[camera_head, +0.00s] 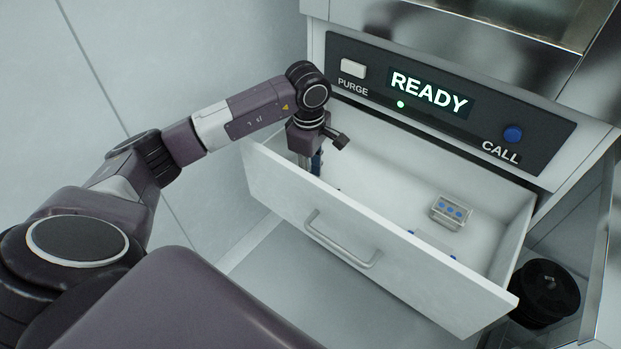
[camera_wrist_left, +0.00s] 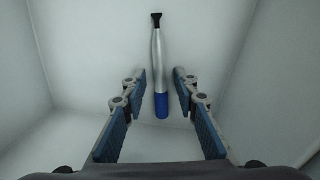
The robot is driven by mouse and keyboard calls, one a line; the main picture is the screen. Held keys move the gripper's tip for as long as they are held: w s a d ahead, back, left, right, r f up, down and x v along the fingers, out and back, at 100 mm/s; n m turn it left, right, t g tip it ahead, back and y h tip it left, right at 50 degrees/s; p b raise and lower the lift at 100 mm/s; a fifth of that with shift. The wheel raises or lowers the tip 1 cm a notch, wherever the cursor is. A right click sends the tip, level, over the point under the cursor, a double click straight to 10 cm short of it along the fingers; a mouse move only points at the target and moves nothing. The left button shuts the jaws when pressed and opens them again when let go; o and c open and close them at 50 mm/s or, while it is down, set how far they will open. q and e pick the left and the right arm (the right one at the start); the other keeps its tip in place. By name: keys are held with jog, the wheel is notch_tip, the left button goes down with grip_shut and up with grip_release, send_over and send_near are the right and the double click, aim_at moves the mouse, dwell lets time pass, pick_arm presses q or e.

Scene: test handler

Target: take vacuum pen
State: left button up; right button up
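The vacuum pen (camera_wrist_left: 159,65) is silver with a blue end and a black tip, and lies in the drawer in the left wrist view. My left gripper (camera_wrist_left: 159,82) is open, with its two blue-padded fingers on either side of the pen, apart from it in the picture. The height gap to the pen is hard to judge. In the head view my left gripper (camera_head: 316,165) points down inside the left end of the open drawer (camera_head: 345,235), and the front wall hides its lower part. The pen cannot be made out there. My right gripper is not in view.
A small grey block with blue dots (camera_head: 451,211) sits in the drawer's right part, with another partly hidden item (camera_head: 434,243) near the front wall. The panel (camera_head: 440,95) above reads READY. A black round object (camera_head: 545,290) stands right of the drawer.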

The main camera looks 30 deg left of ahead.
pick_arm(q)
grip_shut()
